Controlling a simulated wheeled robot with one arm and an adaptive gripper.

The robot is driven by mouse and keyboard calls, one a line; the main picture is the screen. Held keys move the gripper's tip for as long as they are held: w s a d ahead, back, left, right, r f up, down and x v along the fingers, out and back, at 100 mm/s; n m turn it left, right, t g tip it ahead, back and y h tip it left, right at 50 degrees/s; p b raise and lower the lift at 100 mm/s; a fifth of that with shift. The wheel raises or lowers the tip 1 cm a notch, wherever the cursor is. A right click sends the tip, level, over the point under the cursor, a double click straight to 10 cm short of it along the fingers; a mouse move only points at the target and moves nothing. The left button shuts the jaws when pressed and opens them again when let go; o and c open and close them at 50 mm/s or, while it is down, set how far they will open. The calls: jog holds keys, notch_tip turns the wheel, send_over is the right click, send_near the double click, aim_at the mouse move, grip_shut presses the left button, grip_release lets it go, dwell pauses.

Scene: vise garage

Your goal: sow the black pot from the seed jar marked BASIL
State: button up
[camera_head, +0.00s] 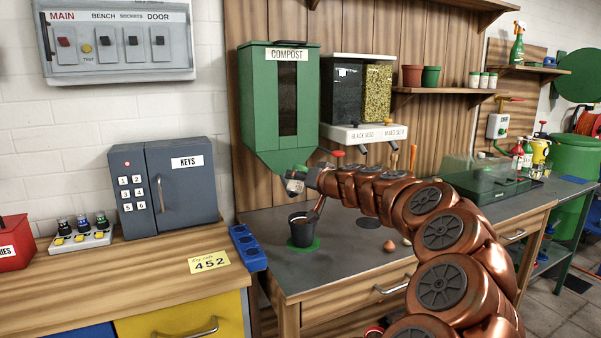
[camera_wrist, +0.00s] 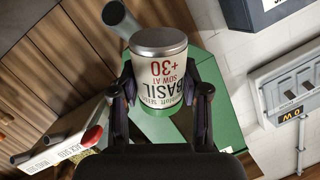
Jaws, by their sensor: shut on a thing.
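The seed jar marked BASIL (camera_wrist: 166,75) is white with a grey lid and fills the middle of the wrist view. My gripper (camera_wrist: 163,90) is shut on its sides. In the head view my gripper (camera_head: 299,177) holds the jar (camera_head: 293,184) just under the green compost hopper, above the bench. The jar looks tilted there. The black pot (camera_head: 302,234) stands upright on a green disc (camera_head: 303,245) at the bench's left end, below the jar and apart from it. I cannot see inside the pot.
The compost hopper (camera_head: 260,95) hangs close above my gripper. Two seed dispensers (camera_head: 350,132) are to its right. A blue socket strip (camera_head: 247,247) is at the bench's left edge.

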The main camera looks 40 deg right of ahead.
aim_at(302, 191)
jog(key=shift+a+f+m+g+y+p, duration=0.2)
jog(key=shift+m+p, duration=0.3)
jog(key=shift+p, duration=1.25)
jog(key=shift+a+f+m+g+y+p, duration=0.15)
jog(key=shift+m+p, duration=0.35)
jog(key=shift+p, duration=1.25)
jog(key=shift+s+a+f+m+g+y+p, duration=0.15)
jog(key=shift+m+y+p, duration=0.35)
jog(key=shift+p, duration=2.15)
jog(key=shift+a+f+m+g+y+p, duration=0.2)
jog(key=shift+m+p, duration=0.5)
jog(key=shift+p, duration=1.9)
jog(key=shift+s+d+f+m+g+y+p, duration=0.15)
jog(key=shift+f+m+y+p, duration=0.35)
jog(key=shift+p, duration=2.15)
jog(key=shift+w+a+r+m+p, duration=0.15)
jog(key=shift+m+p, duration=0.35)
jog(key=shift+p, duration=0.7)
jog(key=shift+f+m+g+y+p, duration=0.3)
jog(key=shift+m+y+p, duration=0.25)
jog(key=shift+p, duration=0.85)
jog(key=shift+f+m+y+p, duration=0.1)
jog(key=shift+m+y+p, duration=0.3)
jog(key=shift+p, duration=0.3)
jog(key=shift+f+m, duration=0.2)
jog(key=shift+m, duration=0.05)
jog(key=shift+f+m+y, duration=0.15)
jog(key=shift+m+y, duration=0.55)
jog(key=shift+m, duration=0.1)
